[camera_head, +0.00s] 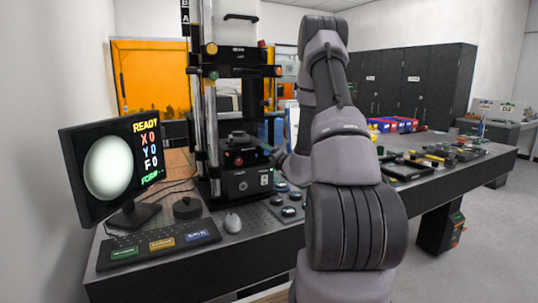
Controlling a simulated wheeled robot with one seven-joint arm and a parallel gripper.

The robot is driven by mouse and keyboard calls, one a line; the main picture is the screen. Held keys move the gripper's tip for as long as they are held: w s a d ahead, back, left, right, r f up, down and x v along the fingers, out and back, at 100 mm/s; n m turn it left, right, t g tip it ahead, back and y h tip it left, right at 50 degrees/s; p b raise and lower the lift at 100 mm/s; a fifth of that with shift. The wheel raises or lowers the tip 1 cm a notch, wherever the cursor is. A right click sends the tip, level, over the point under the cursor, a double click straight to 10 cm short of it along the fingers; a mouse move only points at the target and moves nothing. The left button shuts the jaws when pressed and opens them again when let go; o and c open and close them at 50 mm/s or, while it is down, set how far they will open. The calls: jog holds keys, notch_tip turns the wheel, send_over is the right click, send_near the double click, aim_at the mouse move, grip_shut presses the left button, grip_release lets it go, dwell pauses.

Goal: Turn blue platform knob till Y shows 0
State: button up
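The monitor (88,200) on the left shows a pale round disc and the words READY, X 0, Y 0, F 0 and FORM. The blue Y line (150,150) appears to read 0. The interferometer (238,182) stands right of the monitor, with a dark base and a tall column. I cannot make out a blue platform knob; my arm hides the area right of the base. A grey part of my arm's far end shows beside the instrument, but my gripper's fingers are hidden, so their contact with anything cannot be seen.
A dark panel with green, orange and blue labels (196,236), a mouse (232,222) and a black round piece (187,208) lie on the bench front. Several dark round pieces (288,211) sit right of the base. Tools and bins (394,124) fill the right bench.

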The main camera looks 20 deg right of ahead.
jog(key=s, duration=1.1)
jog(key=shift+d, duration=0.15)
jog(key=shift+w, duration=0.1)
dwell(1.1)
